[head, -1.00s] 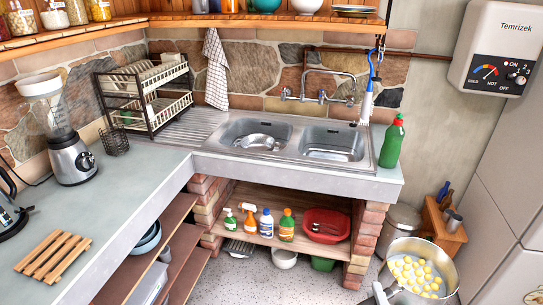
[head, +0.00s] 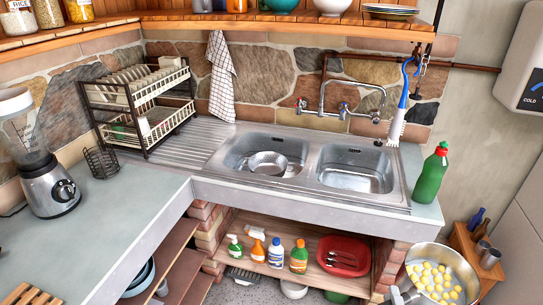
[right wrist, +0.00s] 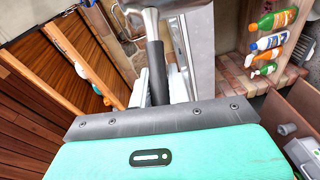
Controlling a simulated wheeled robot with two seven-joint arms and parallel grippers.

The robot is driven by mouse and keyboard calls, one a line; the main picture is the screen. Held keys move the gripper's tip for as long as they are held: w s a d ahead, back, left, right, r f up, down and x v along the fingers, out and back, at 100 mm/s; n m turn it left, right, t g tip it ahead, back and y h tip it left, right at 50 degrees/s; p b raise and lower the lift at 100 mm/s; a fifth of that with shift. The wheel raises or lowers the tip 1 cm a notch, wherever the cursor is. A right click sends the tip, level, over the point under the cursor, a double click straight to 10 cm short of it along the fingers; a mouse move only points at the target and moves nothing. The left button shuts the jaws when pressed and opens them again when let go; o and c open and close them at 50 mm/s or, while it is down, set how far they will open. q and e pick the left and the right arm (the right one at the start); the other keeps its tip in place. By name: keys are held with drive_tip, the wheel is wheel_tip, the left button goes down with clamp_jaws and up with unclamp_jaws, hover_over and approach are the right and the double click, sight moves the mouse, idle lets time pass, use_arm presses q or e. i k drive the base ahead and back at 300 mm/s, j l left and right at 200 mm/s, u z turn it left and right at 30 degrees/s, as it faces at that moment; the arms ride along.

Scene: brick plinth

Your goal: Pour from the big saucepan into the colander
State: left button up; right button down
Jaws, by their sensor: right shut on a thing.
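The big saucepan (head: 464,272) is at the lower right of the head view, upright, with several round yellow pieces (head: 432,278) inside. My right gripper (head: 400,297) is partly in view at the lower edge, at the saucepan's handle side. In the right wrist view my right gripper (right wrist: 158,92) is shut on the saucepan's dark handle (right wrist: 155,62). The colander (head: 268,162), a shiny metal bowl, sits in the left sink basin (head: 236,151). The saucepan is to the right of the counter and lower than the sink. My left gripper is not in view.
A green bottle (head: 431,174) stands at the counter's right end, between saucepan and sink. A tap (head: 350,100) arches behind the basins, and a blue-handled brush (head: 399,112) hangs at right. The right basin (head: 355,172) looks empty. A dish rack (head: 140,105) stands left.

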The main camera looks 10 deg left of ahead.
sight(275, 165)
drive_tip(key=i+j, duration=0.15)
drive_tip(key=i, duration=0.3)
drive_tip(key=i+j+z, duration=0.1)
drive_tip(key=i, duration=0.35)
drive_tip(key=i+j, duration=0.25)
drive_tip(key=i, duration=0.2)
drive_tip(key=i+j+z, duration=0.1)
drive_tip(key=i, duration=0.35)
drive_tip(key=j, duration=0.05)
